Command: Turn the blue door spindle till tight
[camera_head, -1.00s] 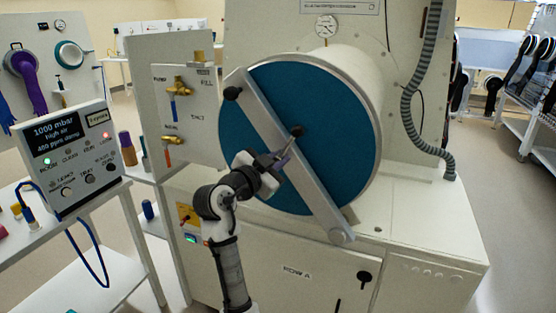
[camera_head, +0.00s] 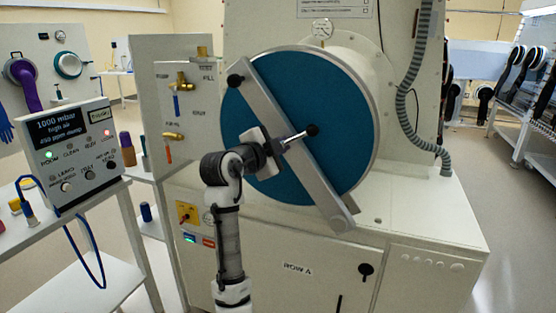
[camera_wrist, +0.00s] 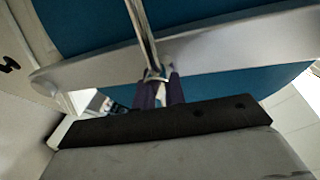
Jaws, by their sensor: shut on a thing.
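The round blue door (camera_head: 345,120) closes the end of the white cylinder, with a grey bar (camera_head: 265,110) lying diagonally across it. A thin metal spindle handle (camera_head: 298,137) with a black ball end stands at the middle of the bar, pointing right and slightly up. My gripper (camera_head: 279,146) is at the lower left end of this handle. In the wrist view, the purple fingers of my gripper (camera_wrist: 161,88) are shut around the near end of the metal rod (camera_wrist: 143,35), in front of the bar (camera_wrist: 215,55). The spindle's thread is hidden.
A valve panel (camera_head: 180,100) with brass fittings stands left of the door. A control box (camera_head: 75,150) sits on a white side table further left. A grey corrugated hose (camera_head: 408,100) hangs at the right. The cabinet top (camera_head: 410,215) right of the door is clear.

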